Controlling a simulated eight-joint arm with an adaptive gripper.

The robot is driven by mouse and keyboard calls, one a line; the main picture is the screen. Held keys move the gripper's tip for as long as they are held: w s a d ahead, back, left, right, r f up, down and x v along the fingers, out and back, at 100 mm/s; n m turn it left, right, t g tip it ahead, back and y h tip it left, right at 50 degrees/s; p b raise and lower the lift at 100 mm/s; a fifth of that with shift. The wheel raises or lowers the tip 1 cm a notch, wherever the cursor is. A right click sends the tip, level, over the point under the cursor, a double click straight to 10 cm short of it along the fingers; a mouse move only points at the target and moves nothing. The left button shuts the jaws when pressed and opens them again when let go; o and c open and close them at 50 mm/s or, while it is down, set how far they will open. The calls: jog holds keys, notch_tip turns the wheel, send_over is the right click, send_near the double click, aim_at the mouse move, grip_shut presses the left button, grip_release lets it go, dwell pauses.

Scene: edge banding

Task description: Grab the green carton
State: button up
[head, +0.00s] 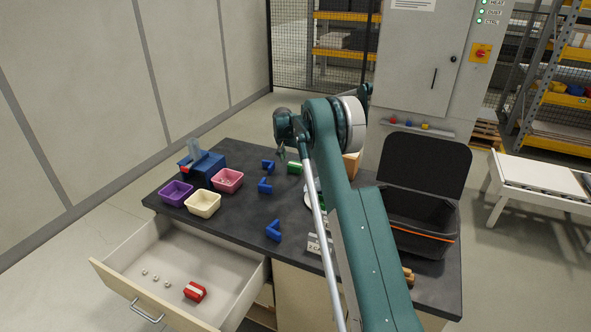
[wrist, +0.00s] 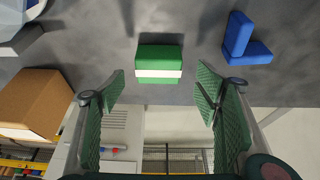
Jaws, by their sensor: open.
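The green carton (head: 295,168) with a white band lies on the dark worktop (head: 235,225), toward its far side. In the wrist view the green carton (wrist: 159,62) sits ahead of my gripper (wrist: 162,85), roughly centred between the two fingers. The green-padded fingers are spread wide, with nothing between them, and do not touch the carton. In the head view my arm covers part of the worktop, and the gripper (head: 281,150) shows only partly, near the carton.
A blue angled block (wrist: 243,42) lies right of the carton in the wrist view, and a brown box (wrist: 33,103) at left. Several bins, including a pink one (head: 228,180), stand left. A black open crate (head: 420,215) stands right. An open drawer (head: 180,270) juts out in front.

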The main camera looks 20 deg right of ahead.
aim_at(295, 164)
jog(key=shift+f, duration=0.15)
jog(key=shift+d+b+x, duration=0.2)
jog(key=shift+b+x, duration=0.15)
jog(key=shift+x, duration=2.15)
jog(key=c, duration=1)
